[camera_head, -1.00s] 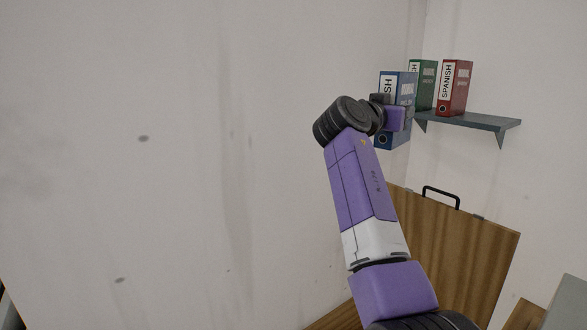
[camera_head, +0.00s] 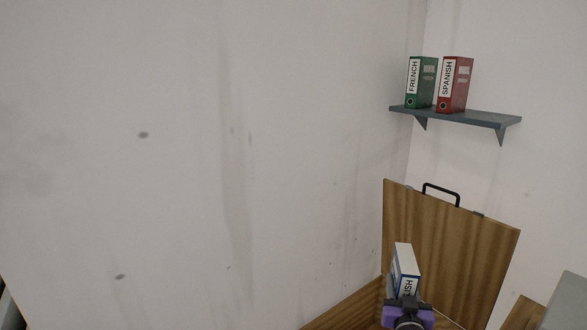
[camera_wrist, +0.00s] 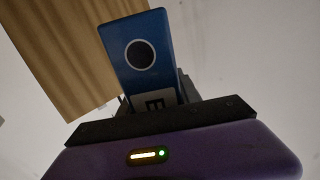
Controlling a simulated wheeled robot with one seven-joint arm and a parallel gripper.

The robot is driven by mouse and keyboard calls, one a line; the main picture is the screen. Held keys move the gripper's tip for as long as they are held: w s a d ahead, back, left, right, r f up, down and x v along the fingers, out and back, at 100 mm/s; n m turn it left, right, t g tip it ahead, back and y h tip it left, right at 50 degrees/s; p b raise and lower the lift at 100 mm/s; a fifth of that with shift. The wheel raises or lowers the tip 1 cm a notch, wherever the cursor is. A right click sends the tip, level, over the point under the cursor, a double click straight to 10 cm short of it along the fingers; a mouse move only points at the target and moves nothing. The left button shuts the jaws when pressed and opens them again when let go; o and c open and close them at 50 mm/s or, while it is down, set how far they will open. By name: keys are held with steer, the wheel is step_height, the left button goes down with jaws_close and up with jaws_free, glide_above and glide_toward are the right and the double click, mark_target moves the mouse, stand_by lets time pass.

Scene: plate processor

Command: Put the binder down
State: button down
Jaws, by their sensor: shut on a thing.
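The blue binder (camera_head: 405,268) is low in the head view, in front of a wooden panel. Its white page side and part of a white label ending in "ISH" show. My gripper (camera_head: 408,301) is shut on it. In the wrist view the binder (camera_wrist: 140,75) stands out beyond the gripper (camera_wrist: 155,112), with its blue spine, dark round hole and part of the label visible. The gripper's body hides the rest of the binder. I cannot tell whether the binder touches a surface below.
A wooden panel (camera_head: 455,250) with a black handle (camera_head: 441,188) stands behind the binder. A grey wall shelf (camera_head: 480,119) above holds a green binder (camera_head: 414,92) marked FRENCH and a red binder (camera_head: 455,88) marked SPANISH. A grey block (camera_head: 570,300) is at the lower right.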

steer(key=s+a+f+n+y, duration=0.2)
steer(key=s+f+y, duration=0.1)
steer(key=s+f, duration=0.8)
steer(key=s+a+f, duration=0.2)
steer(key=s+a, duration=0.1)
steer(key=s, duration=0.7)
steer(key=s+a+f, duration=0.3)
steer(key=s, duration=0.7)
steer(key=shift+s+f+y, duration=0.2)
steer(key=shift+f+y, duration=0.1)
steer(key=shift+y, duration=0.1)
